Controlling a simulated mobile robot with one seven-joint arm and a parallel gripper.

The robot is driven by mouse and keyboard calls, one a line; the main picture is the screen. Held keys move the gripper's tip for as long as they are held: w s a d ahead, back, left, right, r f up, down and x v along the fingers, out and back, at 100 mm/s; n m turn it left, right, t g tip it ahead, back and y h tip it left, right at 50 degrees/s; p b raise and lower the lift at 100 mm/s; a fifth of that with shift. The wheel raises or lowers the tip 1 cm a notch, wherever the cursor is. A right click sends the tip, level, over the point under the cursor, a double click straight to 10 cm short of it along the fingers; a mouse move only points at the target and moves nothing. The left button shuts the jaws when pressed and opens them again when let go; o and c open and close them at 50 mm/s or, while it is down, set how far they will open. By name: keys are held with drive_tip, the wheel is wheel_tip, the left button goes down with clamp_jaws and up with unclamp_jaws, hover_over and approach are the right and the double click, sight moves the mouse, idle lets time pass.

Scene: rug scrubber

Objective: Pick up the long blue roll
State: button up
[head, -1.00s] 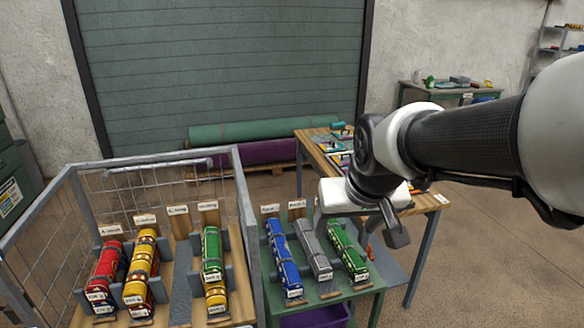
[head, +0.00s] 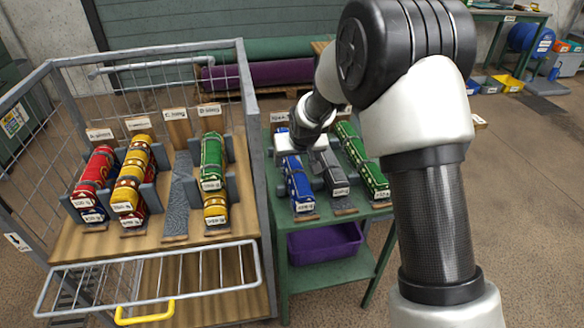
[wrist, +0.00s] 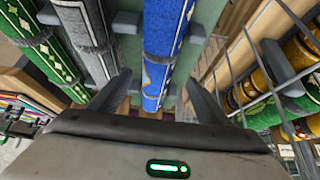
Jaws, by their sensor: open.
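The long blue roll (head: 298,184) lies in a cradle on the green table (head: 283,236), with a white label at its near end. Its middle part is hidden under my gripper (head: 302,150) in the head view. In the wrist view the blue roll (wrist: 164,50) runs between the two dark fingers of my open gripper (wrist: 155,98). The fingers hold nothing. I cannot tell how far above the roll they are.
A grey roll (head: 330,172) and a green roll (head: 362,160) lie close to the right on the same table. On the left, a wire cage cart (head: 256,150) holds red, yellow and green rolls. A purple bin (head: 325,243) sits below the table.

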sight(293, 160)
drive_tip(key=x, duration=0.4)
drive_tip(key=shift+w+r+b+x, duration=0.1)
drive_tip(key=shift+w+b+x, duration=0.15)
drive_tip(key=shift+x, duration=0.65)
drive_tip(key=shift+w+r+b+x, duration=0.1)
drive_tip(key=shift+b+x, duration=0.3)
drive_tip(key=shift+x, duration=0.45)
drive_tip(key=shift+w+r+b+x, duration=0.2)
drive_tip(key=shift+b+x, duration=0.1)
drive_tip(key=shift+x, duration=0.6)
drive_tip(key=shift+d, duration=0.1)
drive_tip(key=c, duration=1.4)
drive_tip(key=shift+r, duration=0.15)
drive_tip(key=shift+c, duration=0.5)
